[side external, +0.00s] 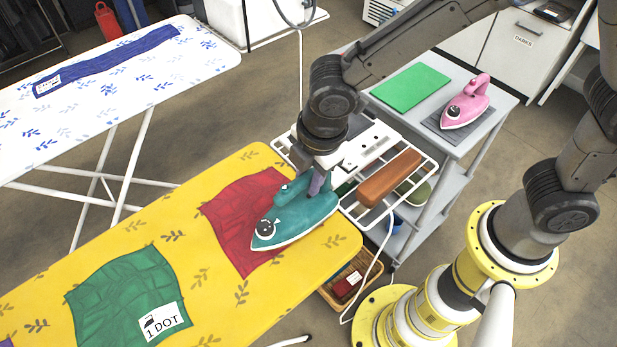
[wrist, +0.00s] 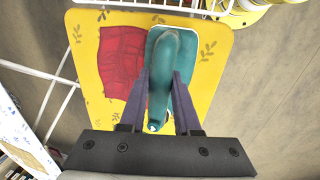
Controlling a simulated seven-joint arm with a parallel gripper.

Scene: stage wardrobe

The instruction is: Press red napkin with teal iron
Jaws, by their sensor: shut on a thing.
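The red napkin (side external: 232,216) lies on the yellow ironing board (side external: 203,288), with creases visible in the wrist view (wrist: 120,58). The teal iron (side external: 300,222) is at the right part of the napkin in the side view and covers some of it. I cannot tell whether its soleplate touches the cloth or hovers just above it. My gripper (side external: 318,182) is shut on the iron's handle. In the wrist view the fingers (wrist: 164,98) stand on both sides of the handle of the iron (wrist: 160,45).
A green napkin (side external: 125,290) with a "1 DOT" tag lies on the same board. A white wire rack (side external: 425,181) with a brown block is at the board's end. A grey cart (side external: 487,88) carries a pink iron (side external: 467,104) and a green cloth (side external: 411,87). Another board (side external: 200,62) stands behind.

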